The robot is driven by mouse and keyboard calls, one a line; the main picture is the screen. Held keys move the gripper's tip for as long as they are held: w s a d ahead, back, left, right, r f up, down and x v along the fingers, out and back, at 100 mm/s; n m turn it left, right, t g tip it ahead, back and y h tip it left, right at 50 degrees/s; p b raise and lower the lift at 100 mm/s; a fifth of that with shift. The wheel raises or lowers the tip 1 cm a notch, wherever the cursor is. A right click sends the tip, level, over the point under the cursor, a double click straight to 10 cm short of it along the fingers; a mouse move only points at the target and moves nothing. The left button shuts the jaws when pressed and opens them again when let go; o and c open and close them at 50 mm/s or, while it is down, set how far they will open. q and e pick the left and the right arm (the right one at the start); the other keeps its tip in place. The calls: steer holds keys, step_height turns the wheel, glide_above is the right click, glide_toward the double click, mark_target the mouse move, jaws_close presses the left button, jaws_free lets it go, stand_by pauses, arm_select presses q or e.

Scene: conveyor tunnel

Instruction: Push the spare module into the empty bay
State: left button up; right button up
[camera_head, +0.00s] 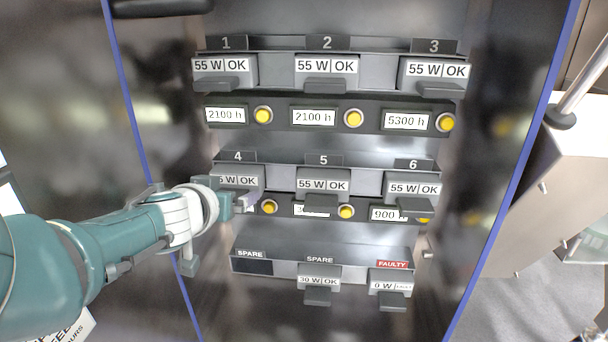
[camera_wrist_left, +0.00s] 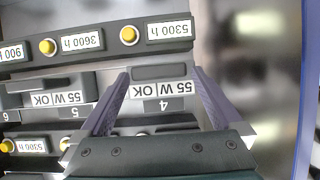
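The module in bay 4 (camera_head: 237,180) is a grey block with a "55 W OK" label and a protruding handle. My left gripper (camera_head: 248,203) is at its front, partly covering it in the head view. In the left wrist view, which is upside down, the gripper's two fingers (camera_wrist_left: 159,82) are spread, one on each side of the module's handle (camera_wrist_left: 160,72). I cannot tell whether they touch it. The leftmost spare slot (camera_head: 252,266) on the bottom shelf is empty. Bays 1, 2, 3, 5 and 6 each hold a module. My right gripper is out of view.
The bottom shelf also holds a "30 W OK" spare module (camera_head: 319,281) and a 0 W module (camera_head: 391,287) under the red FAULTY tag. Yellow buttons (camera_head: 353,118) and hour displays (camera_head: 406,121) line the strips below the bays. Blue-edged cabinet sides flank the rack.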

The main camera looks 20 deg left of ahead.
arm_select(q)
steer(key=shift+s+f, duration=0.1)
steer(key=shift+f, duration=0.05)
steer(key=p+v, duration=0.9)
steer(key=v, duration=0.1)
stand_by(0.6)
